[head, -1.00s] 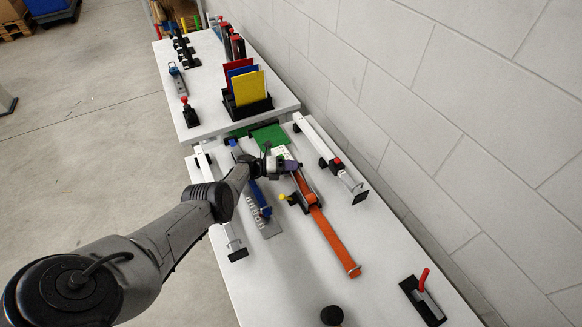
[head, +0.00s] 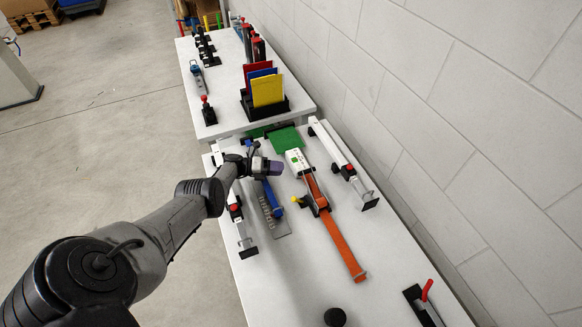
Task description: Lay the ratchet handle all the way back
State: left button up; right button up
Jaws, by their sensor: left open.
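The ratchet (head: 316,201) is a dark piece with a yellow knob (head: 295,199), set on an orange strap (head: 338,238) on the near table. The handle's exact position is too small to tell. A white labelled piece (head: 297,161) sits at the far end of the strap. My left gripper (head: 276,168), with purple-grey tips, is open and empty. It hovers left of the white piece and the ratchet, above a blue-handled tool (head: 268,194), apart from the strap. My right gripper is not in view.
White rails with red knobs flank the strap, at left (head: 238,215) and right (head: 345,168). A black-and-red tool (head: 424,303) and a round black piece (head: 335,316) lie in front. A block wall (head: 450,110) closes the right side.

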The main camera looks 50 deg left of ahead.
pick_arm(q)
jog(key=shift+v, duration=1.85)
